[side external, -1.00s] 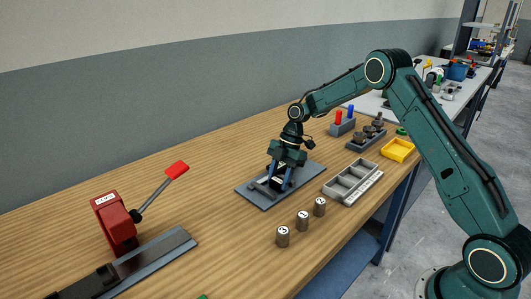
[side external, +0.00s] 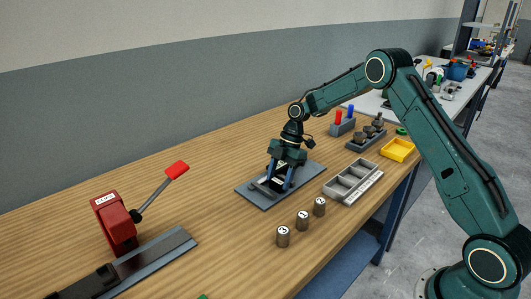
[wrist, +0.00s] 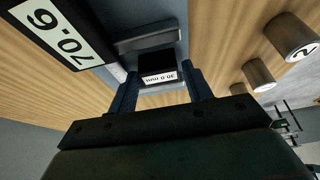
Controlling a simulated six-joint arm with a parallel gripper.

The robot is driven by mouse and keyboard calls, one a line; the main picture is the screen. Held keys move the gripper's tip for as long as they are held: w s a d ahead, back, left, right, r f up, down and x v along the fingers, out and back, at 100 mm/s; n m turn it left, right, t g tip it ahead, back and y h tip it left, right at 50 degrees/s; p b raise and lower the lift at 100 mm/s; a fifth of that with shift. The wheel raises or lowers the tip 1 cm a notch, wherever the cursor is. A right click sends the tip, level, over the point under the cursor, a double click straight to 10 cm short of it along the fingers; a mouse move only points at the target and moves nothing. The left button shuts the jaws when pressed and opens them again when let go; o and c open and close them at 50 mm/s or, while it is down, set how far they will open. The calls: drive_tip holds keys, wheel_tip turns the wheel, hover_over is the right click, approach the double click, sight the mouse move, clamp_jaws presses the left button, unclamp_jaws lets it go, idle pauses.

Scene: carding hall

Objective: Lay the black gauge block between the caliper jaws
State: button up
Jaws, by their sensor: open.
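The black gauge block (wrist: 158,68), with a white label reading about 30.0 mm upside down, lies low between my fingers in the wrist view. It shows partly behind the fingers in the side view (side external: 278,181). My gripper (wrist: 162,88) is open, with one finger on each side of the block, and it is low over the caliper plate (side external: 307,175). A grey caliper jaw (wrist: 148,42) lies just beyond the block. The caliper's display (wrist: 62,32), reading about 70.6, is at the upper left.
Three numbered cylinders (side external: 302,221) stand in front of the plate. A grey compartment tray (side external: 352,183) is at its right, with a yellow tray (side external: 398,150) farther back. A red lever device (side external: 115,222) stands at the left. The wooden table between is clear.

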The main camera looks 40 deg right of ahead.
drive_tip(key=v, duration=1.1)
drive_tip(key=shift+d+r, duration=0.2)
drive_tip(key=shift+r, duration=0.1)
drive_tip(key=s+a+r+m+t+h, duration=0.25)
drive_tip(key=s+a+r+m, duration=0.75)
drive_tip(key=s+r, duration=0.5)
drive_tip(key=s+f+m+t+h, duration=0.2)
drive_tip(key=s+m, duration=0.6)
drive_tip(key=s, duration=1.2)
drive_tip(key=shift+a+f+t, duration=0.25)
drive_tip(key=shift+a+t, duration=0.15)
drive_tip(key=shift+t, duration=0.15)
